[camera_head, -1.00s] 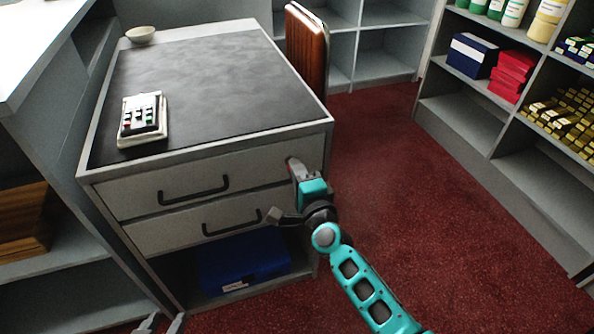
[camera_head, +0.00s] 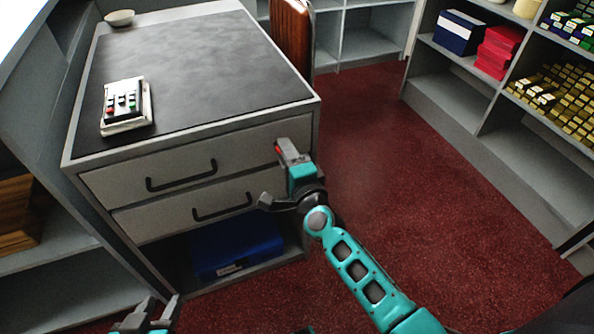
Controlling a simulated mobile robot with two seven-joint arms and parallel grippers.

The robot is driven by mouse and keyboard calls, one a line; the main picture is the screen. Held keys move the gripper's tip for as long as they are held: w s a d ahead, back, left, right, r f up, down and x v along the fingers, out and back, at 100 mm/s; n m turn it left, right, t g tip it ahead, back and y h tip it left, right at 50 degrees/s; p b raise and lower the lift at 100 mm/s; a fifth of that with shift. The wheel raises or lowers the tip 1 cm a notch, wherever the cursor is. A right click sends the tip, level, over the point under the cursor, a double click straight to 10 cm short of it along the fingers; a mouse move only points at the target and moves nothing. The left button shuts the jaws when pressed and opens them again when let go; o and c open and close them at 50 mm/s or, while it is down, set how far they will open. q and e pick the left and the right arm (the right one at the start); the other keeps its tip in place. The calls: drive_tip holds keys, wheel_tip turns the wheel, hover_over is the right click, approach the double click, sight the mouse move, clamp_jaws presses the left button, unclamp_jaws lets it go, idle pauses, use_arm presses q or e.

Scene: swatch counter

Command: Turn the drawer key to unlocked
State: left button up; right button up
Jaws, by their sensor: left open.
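The desk's upper drawer (camera_head: 235,155) is shut, with a dark bar handle. My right gripper (camera_head: 285,149) is at the right end of this drawer's front, its grey fingers overlapping the drawer face. A small red spot (camera_head: 278,148) shows beside its fingertips; I cannot tell whether it is part of the key or lock. The key cannot be made out, and my fingers cover that area. Whether these fingers are closed or touching anything cannot be seen. My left gripper (camera_head: 153,306) is at the bottom edge, fingers apart, empty, in front of the desk.
The lower drawer (camera_head: 153,219) is shut. A blue box (camera_head: 235,246) lies in the open bay below. A keypad device (camera_head: 126,105) and a bowl (camera_head: 119,18) stand on the desktop. A brown chair (camera_head: 291,35) is behind. Red floor (camera_head: 420,190) is clear at right, before shelves.

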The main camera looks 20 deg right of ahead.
use_arm(q)
drive_tip(key=shift+a+r+p, duration=0.15)
drive_tip(key=shift+r+p, duration=0.5)
use_arm(e)
drive_tip(key=s, duration=1.2)
drive_tip(key=shift+d, duration=0.2)
drive_tip(key=s+a+f+n+g+y, duration=0.1)
drive_tip(key=s+f+n+g, duration=0.3)
drive_tip(key=n, duration=0.7)
drive_tip(key=s+f+n+g+y, duration=0.1)
drive_tip(key=s+f+n+g, duration=0.15)
drive_tip(key=s+n, duration=0.55)
use_arm(q)
drive_tip(key=s+a+r+y+p, duration=0.1)
drive_tip(key=a+r+p, duration=0.2)
drive_tip(key=r+p, duration=0.7)
drive_tip(key=p, duration=0.4)
drive_tip(key=shift+s, duration=0.3)
use_arm(e)
wheel_tip(320, 180, up, 11)
drive_tip(key=w+d+n, duration=0.1)
drive_tip(key=d, duration=0.1)
drive_tip(key=shift+f+g+h, duration=0.15)
drive_tip(key=shift+g+h, duration=0.15)
drive_tip(key=shift+g, duration=0.05)
